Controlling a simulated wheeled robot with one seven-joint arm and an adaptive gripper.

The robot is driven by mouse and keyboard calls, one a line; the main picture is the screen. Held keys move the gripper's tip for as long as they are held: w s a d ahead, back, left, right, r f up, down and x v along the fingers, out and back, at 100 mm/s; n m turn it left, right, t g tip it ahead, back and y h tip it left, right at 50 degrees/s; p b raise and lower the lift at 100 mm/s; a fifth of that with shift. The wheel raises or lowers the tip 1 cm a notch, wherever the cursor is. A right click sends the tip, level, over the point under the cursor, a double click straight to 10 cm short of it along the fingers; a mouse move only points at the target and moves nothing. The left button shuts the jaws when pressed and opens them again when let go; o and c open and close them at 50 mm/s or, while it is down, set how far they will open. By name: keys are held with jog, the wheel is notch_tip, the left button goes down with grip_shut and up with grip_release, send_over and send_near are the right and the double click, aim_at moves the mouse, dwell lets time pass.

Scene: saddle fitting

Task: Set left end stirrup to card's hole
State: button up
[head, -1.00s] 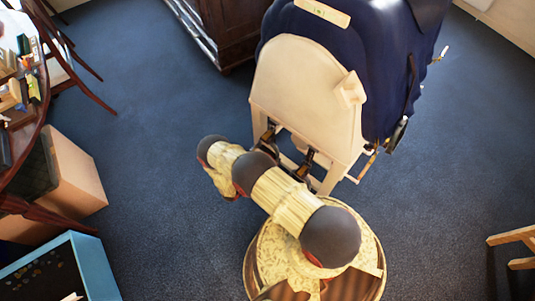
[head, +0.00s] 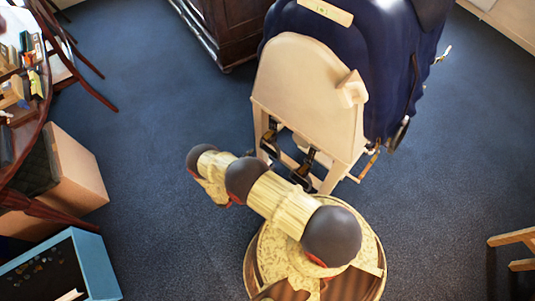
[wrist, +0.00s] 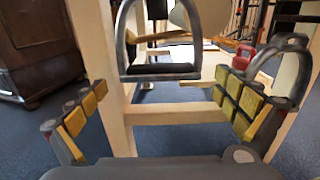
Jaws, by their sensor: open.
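In the wrist view, a metal stirrup with a black tread (wrist: 160,70) hangs upright beyond my fingertips, near the centre. A second stirrup (wrist: 290,62) shows at the right, partly behind my right finger. My gripper (wrist: 163,105) is open and empty, its yellow-padded fingers wide apart either side of the view. In the head view, dark stirrups (head: 305,164) hang below the cream end panel of the saddle stand (head: 305,90). A pale strip with small green marks (head: 325,12) lies on the navy cover; I see no hole clearly.
Wooden legs and a crossbar (wrist: 175,113) of the stand are close in front of my gripper. A dark cabinet (head: 225,30) stands behind. A cluttered table (head: 35,110), a cardboard box (head: 75,175) and a blue-edged box (head: 95,265) are at left. Blue carpet between is clear.

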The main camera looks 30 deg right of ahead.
jog(key=v, duration=0.6)
jog(key=shift+a, duration=0.35)
dwell(0.6)
